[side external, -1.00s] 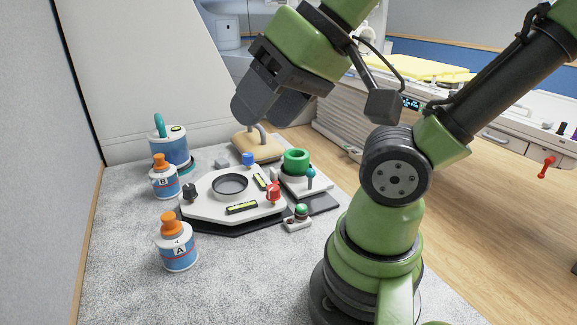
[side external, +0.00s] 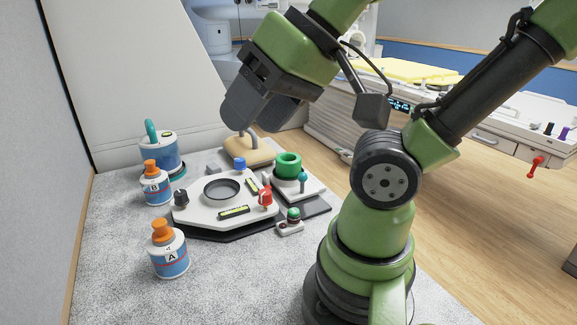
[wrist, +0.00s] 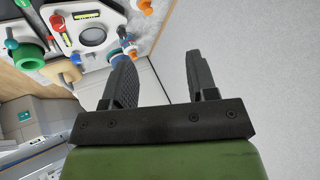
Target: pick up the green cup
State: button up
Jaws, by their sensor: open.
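The green cup (side external: 288,165) is a short, round, open-topped cup. It stands upright on a small white stand at the right of the white platform. In the wrist view the green cup (wrist: 29,58) shows near the left edge, well to the left of the fingers. My gripper (side external: 258,112) is above and behind the platform, up and to the left of the cup and apart from it. In the wrist view my gripper (wrist: 160,62) has its two dark fingers spread with nothing between them.
The white platform (side external: 205,212) carries a dark-ringed round opening and small coloured knobs. Bottle A (side external: 170,255), bottle B (side external: 156,188) and a blue-and-white container (side external: 160,153) stand to its left. A teal-topped post (side external: 302,178) stands close to the cup. The grey tabletop (side external: 115,285) is clear in front.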

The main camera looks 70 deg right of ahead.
jog(key=o, duration=0.9)
jog(key=w+d+r+g+h, duration=0.1)
jog(key=w+d+g+h, duration=0.1)
jog(key=w+d, duration=0.55)
jog(key=n+g, duration=0.4)
jog(key=g, duration=0.1)
send_over(288, 160)
jog(key=a, duration=0.1)
jog(key=f, duration=2)
jog(key=shift+s+a+f, duration=0.15)
jog(key=shift+a+f, duration=0.05)
jog(key=shift+f, duration=0.1)
jog(key=shift+s+a+f, duration=0.1)
jog(key=shift+f, duration=1.4)
jog(key=shift+s+a+f, duration=0.1)
jog(key=shift+f, duration=1.35)
